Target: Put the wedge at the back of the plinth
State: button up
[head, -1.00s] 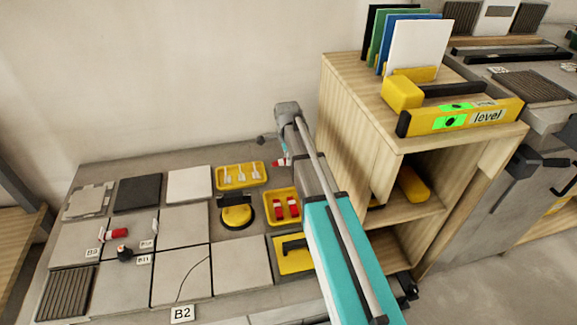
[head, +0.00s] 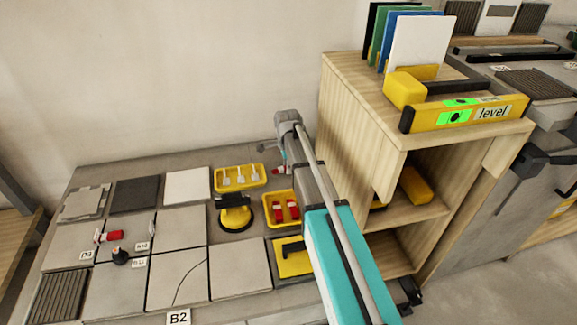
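My gripper (head: 281,162) is beside the raised arm, behind the yellow trays and left of the wooden shelf, and is small and partly hidden by my arm. A small red wedge (head: 278,171) shows at its tip, and the gripper appears shut on it. Two more red wedges (head: 286,209) lie in a yellow tray (head: 268,216). Another red piece (head: 115,235) lies on the tiles at the left, near a white clip. The grey tiled bench (head: 130,167), labelled B2 at its front, carries these. I cannot tell which part is the plinth.
A yellow tray of white clips (head: 262,183), a yellow suction cup (head: 235,219) and a black knob (head: 121,257) sit on the bench. The wooden shelf (head: 350,130) with a yellow level (head: 465,114) on top stands close on the right. A wall runs behind.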

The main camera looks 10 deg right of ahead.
jog(key=shift+o, duration=0.5)
jog(key=shift+r, duration=0.2)
notch_tip(320, 180, up, 12)
jog(key=p, duration=1.2)
dwell(0.6)
jog(key=s+a+n, duration=0.1)
jog(key=s+n, duration=1.7)
jog(key=s, duration=0.5)
